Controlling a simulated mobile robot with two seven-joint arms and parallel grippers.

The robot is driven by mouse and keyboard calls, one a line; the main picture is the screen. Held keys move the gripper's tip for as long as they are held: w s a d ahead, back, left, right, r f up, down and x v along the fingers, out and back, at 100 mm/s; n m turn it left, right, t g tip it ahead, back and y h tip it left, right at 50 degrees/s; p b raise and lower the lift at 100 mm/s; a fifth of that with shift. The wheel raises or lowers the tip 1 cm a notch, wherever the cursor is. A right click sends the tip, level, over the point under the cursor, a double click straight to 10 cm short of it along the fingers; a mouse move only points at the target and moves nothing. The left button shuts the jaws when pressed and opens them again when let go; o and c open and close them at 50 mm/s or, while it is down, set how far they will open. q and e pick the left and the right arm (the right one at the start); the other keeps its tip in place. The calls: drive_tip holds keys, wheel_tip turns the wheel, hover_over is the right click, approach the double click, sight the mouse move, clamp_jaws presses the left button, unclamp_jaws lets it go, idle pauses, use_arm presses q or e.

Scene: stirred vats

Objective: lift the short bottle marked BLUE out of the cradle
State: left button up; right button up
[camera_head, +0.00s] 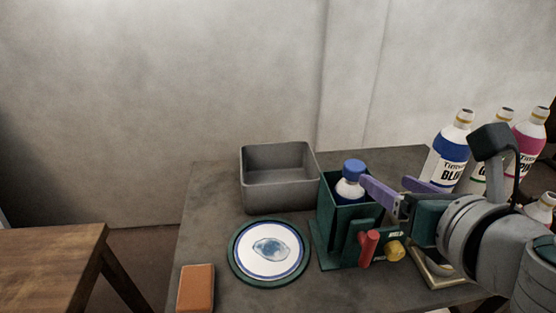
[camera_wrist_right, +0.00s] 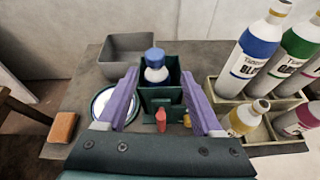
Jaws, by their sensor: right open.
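A short bottle with a blue cap and white shoulder (camera_head: 352,179) stands upright in a dark green cradle (camera_head: 331,228); its lower body is hidden by the cradle walls, and I read no label on it. It also shows in the right wrist view (camera_wrist_right: 155,70). The cradle has a red handle (camera_head: 368,246) and a yellow knob (camera_head: 395,251) on its front. My right gripper (camera_head: 384,181), with purple fingers, is open and empty just right of the bottle. In the wrist view the bottle appears between the fingers, beyond them. My left gripper is out of view.
A grey bin (camera_head: 276,200) stands behind left of the cradle. A green-rimmed plate with a blue blot (camera_head: 268,250) and an orange block (camera_head: 196,288) lie to the left. Tall labelled bottles, one blue (camera_head: 450,150), stand at right in a rack (camera_wrist_right: 222,88).

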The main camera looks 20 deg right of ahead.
sight(358, 175)
drive_tip(key=shift+w+a+f+n+t+b, duration=0.15)
drive_tip(key=shift+w+f+n+b, duration=0.15)
drive_tip(key=shift+f+n, duration=0.2)
drive_tip(key=shift+w+f+n+t+b, duration=0.15)
drive_tip(key=shift+w+f+n, duration=0.25)
drive_tip(key=shift+f, duration=0.2)
drive_tip(key=b+x, duration=0.2)
drive_tip(key=x, duration=0.6)
drive_tip(key=shift+w+f, duration=0.3)
drive_tip(key=shift+w, duration=0.4)
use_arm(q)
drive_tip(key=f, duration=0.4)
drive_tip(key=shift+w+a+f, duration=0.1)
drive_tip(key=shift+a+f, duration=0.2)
use_arm(e)
clamp_jaws()
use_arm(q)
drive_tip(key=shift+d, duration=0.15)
